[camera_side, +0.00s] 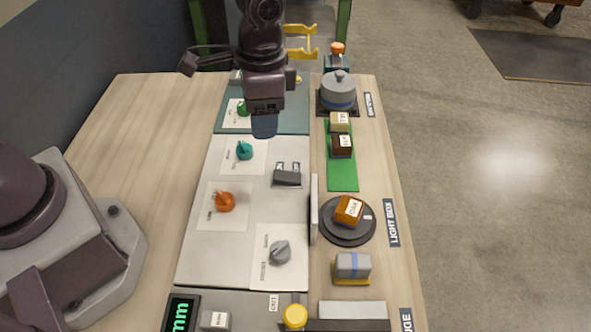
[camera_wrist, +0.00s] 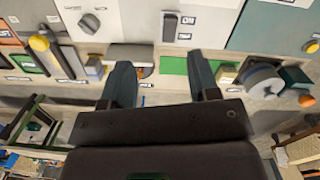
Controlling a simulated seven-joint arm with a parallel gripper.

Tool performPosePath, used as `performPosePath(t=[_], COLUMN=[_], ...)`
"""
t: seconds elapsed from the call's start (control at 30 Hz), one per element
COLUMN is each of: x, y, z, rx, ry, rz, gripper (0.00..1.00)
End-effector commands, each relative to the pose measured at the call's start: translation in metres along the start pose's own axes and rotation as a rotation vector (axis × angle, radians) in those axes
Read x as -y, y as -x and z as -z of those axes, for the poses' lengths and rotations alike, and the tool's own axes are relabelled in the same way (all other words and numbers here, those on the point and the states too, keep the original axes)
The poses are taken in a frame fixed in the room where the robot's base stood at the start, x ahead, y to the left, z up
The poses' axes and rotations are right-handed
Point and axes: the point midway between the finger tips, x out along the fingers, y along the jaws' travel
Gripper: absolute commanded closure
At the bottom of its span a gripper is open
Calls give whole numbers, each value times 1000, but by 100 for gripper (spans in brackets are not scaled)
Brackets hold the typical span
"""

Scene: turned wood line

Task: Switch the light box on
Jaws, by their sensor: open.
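The "LIGHT BOX" label (camera_side: 391,222) lies on the right side of the bench, beside a dark round plate (camera_side: 347,232) bearing an orange-brown block (camera_side: 349,210). A thin white upright panel (camera_side: 314,209) stands just left of the plate. A dark rocker switch (camera_side: 287,178) sits on the white control board (camera_side: 205,255); the switch also shows in the wrist view (camera_wrist: 170,27). Which way it is tipped I cannot tell. My gripper (camera_side: 264,127) is open and empty, above the board's far end. In the wrist view its fingers (camera_wrist: 160,82) are spread, apart from the switch.
Teal (camera_side: 244,151), orange (camera_side: 225,201) and grey (camera_side: 280,252) knobs rise from the board. A grey pot (camera_side: 339,92), a green mat (camera_side: 342,173) with blocks, and a grey-yellow block (camera_side: 352,267) line the right. A yellow button (camera_side: 295,316) is in front. The bench's left is clear.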

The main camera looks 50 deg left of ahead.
Motion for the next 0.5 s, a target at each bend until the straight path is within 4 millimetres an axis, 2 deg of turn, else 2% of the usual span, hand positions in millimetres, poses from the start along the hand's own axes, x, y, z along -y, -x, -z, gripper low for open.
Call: performPosePath(t=[0.03,0.13,0.17,0.23,0.37,0.5], x=[-2,-2,-1,3,4,4], y=[-16,-34,-36,-28,-31,-48], z=[12,32,39,56,57,57], rx=[14,8,-1,-52,-60,-56], ry=[-41,-117,-139,-193,-240,-241], rz=[-4,-4,-1,17,21,20], gripper=[45,45,45,45,45,45])
